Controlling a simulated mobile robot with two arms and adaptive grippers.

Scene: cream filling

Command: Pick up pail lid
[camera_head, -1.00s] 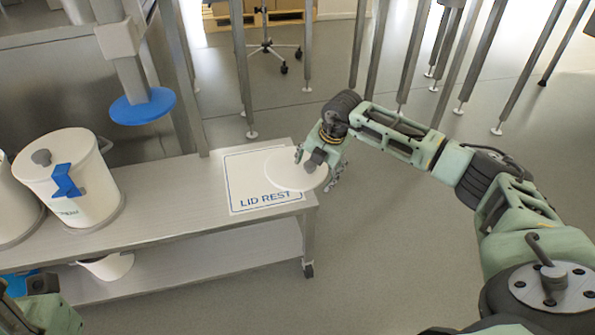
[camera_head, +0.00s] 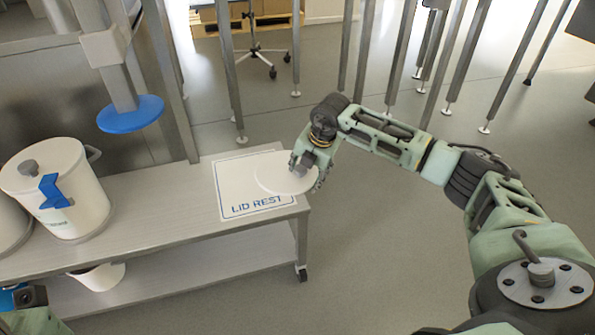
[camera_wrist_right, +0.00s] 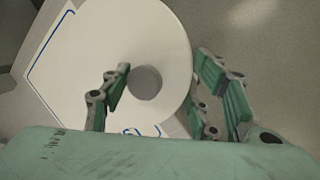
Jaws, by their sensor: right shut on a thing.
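The pail lid (camera_head: 273,177) is a white round disc with a grey knob. It lies over the right part of the LID REST mat (camera_head: 232,194) at the table's right end. Whether it touches the mat is hard to tell. My right gripper (camera_head: 301,169) is at the knob from the right and shut on the lid. In the right wrist view the lid (camera_wrist_right: 110,60) fills the upper middle, with its knob (camera_wrist_right: 145,82) between the fingers. My left arm shows only as a piece at the lower left; its fingers are out of view.
A white pail (camera_head: 80,205) with a blue clip (camera_head: 53,192) stands on the steel table (camera_head: 165,205) at left, beside another partly visible pail. A blue disc (camera_head: 130,114) hangs above the table. The table between pail and mat is clear. Metal legs stand behind.

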